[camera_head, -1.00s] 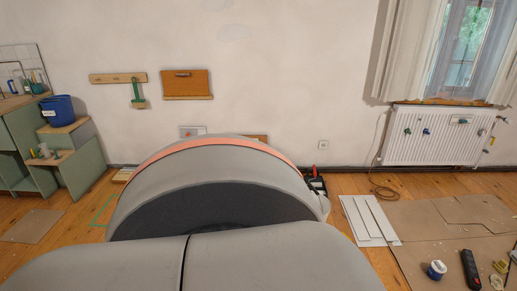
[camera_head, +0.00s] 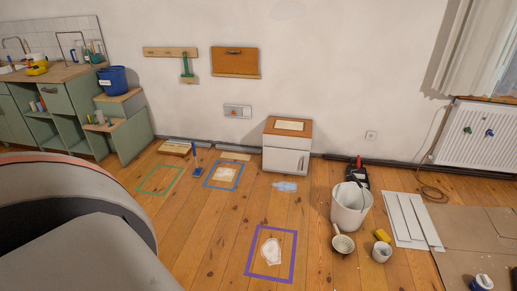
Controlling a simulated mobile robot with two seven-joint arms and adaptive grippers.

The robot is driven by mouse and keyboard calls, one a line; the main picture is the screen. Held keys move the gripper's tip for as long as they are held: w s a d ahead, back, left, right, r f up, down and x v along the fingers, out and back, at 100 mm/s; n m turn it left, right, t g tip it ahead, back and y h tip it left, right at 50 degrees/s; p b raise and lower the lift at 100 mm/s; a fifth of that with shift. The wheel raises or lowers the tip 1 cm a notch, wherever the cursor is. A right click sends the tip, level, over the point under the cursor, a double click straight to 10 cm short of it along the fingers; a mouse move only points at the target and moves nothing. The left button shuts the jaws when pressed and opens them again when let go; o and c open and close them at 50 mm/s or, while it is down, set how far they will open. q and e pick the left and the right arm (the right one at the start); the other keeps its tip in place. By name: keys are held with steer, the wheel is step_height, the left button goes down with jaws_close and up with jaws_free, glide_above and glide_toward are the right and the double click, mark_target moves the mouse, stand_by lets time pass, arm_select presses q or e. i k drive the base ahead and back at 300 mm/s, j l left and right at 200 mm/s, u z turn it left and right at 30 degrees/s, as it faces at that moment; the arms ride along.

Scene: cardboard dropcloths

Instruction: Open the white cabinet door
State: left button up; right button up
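The white cabinet (camera_head: 288,143) is a small box with a wooden top, standing against the wall right of the middle. Its white door (camera_head: 284,161) faces me and looks closed, with a small dark handle near its right edge. A pale panel lies on its top. Neither gripper is in view. A large grey rounded part of my own body fills the lower left.
A purple taped square (camera_head: 249,277) lies in front. A green-grey workbench (camera_head: 62,100) stands at the left.

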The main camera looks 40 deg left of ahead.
mark_target(286, 160)
steer(key=u, duration=1.1)
steer(key=i+z, duration=0.15)
steer(key=z, duration=0.45)
steer(key=i+j+z, duration=0.3)
steer(key=i, duration=0.2)
steer(key=i+j+z, duration=0.45)
steer(key=i+j, duration=1.8)
steer(key=j+z, duration=0.05)
